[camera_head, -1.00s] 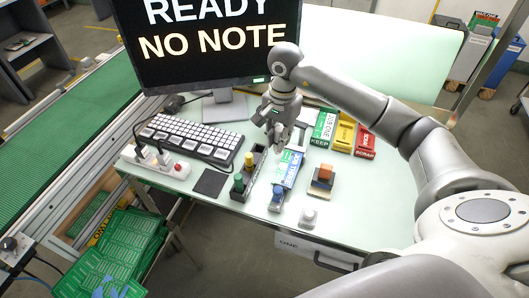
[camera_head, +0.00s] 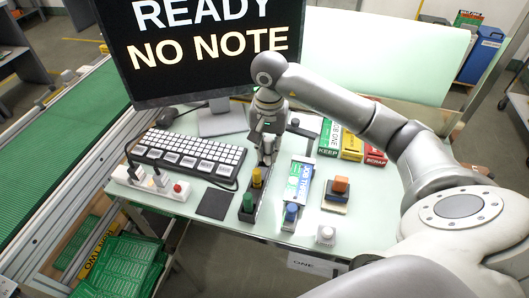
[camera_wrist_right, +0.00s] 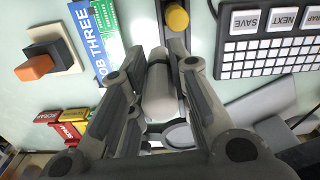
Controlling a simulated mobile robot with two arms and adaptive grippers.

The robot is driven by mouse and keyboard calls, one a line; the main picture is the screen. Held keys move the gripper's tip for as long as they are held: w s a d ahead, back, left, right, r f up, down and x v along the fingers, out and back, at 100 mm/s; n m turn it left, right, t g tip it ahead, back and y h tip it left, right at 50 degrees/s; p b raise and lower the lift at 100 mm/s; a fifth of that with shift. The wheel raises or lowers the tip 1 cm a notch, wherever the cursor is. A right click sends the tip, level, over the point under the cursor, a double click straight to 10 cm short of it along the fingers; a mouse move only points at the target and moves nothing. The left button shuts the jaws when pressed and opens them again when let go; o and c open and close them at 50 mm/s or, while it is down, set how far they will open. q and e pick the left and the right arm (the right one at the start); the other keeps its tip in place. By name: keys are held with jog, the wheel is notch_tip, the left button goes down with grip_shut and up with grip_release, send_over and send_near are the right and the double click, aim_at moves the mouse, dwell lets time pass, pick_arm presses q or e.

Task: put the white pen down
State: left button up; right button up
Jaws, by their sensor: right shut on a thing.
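The white pen (camera_wrist_right: 160,85) shows in the right wrist view as a pale cylinder between the two fingers. My right gripper (camera_head: 267,157) is shut on it. In the head view the gripper is over the far end of a dark narrow tray (camera_head: 248,214), and its fingers hide most of the pen. A yellow piece (camera_head: 256,177) and a green piece (camera_head: 247,202) stand in the tray's nearer part. The yellow piece also shows in the wrist view (camera_wrist_right: 177,18), just beyond the pen. I cannot tell whether the pen touches the tray. My left gripper is not in view.
The keyboard (camera_head: 190,155) and a dark square pad (camera_head: 215,204) lie left of the tray. A monitor (camera_head: 210,50) stands behind.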

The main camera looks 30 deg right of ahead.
jog(key=w+f, duration=0.1)
jog(key=f, duration=0.1)
jog(key=w+d+f+p, duration=0.1)
jog(key=w+f, duration=0.1)
jog(key=w+d+f, duration=0.1)
jog(key=f, duration=0.1)
jog(key=shift+w, duration=0.4)
jog(key=shift+f+p, duration=0.35)
jog(key=shift+p, duration=0.25)
notch_tip(320, 180, down, 2)
jog(key=shift+f+p, duration=0.1)
jog(key=shift+p, duration=0.45)
jog(key=shift+w+d+f, duration=0.1)
jog(key=shift+f, duration=0.05)
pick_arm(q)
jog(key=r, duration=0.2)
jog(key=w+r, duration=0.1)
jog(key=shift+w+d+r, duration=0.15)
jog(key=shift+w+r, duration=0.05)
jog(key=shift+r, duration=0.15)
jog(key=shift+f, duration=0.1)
pick_arm(e)
jog(key=shift+f, duration=0.1)
